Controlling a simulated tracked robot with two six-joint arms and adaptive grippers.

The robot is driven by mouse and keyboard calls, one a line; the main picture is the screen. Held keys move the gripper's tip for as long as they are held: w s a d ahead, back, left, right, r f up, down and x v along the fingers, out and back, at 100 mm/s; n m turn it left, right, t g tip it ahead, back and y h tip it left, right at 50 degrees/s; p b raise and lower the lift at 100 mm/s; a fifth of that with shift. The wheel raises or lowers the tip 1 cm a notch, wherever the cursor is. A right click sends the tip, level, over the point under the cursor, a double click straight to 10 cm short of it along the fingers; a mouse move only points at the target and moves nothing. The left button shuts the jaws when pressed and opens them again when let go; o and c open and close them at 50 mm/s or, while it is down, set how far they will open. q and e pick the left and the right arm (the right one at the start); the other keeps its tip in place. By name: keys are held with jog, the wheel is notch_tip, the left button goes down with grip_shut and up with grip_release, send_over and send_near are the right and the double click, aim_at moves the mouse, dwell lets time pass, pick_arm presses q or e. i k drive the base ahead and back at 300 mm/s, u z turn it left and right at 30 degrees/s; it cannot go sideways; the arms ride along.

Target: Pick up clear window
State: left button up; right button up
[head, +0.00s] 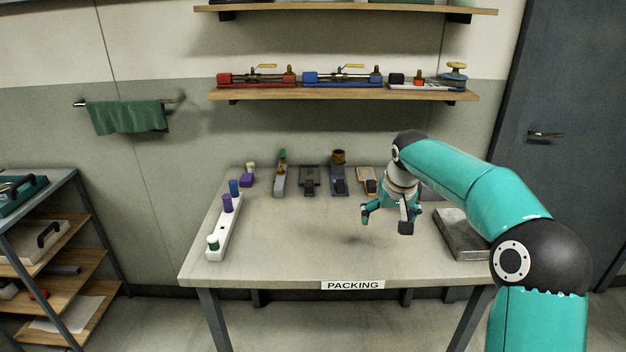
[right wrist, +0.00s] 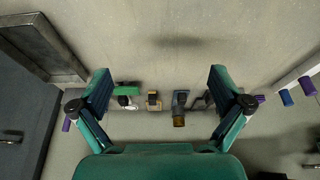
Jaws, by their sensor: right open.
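I cannot make out a clear window for certain in either view. My right gripper (head: 386,220) is open and empty above the right half of the packing table (head: 300,262). In the right wrist view its two fingers (right wrist: 159,82) are spread wide, with bare tabletop and a row of small fixtures beyond them. A grey metal tray (head: 462,238) lies at the table's right side, partly hidden by my right arm. It also shows at the upper left of the right wrist view (right wrist: 76,70). My left gripper is not in view.
A white rack (head: 222,232) with coloured cylinders stands at the table's left. Along the back are a purple block (head: 247,181) and several small fixtures (head: 309,180). Shelves (head: 345,94) hang above. The table's middle is clear.

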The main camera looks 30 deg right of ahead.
aim_at(309, 174)
jog(key=i, duration=1.4)
jog(key=u, duration=0.05)
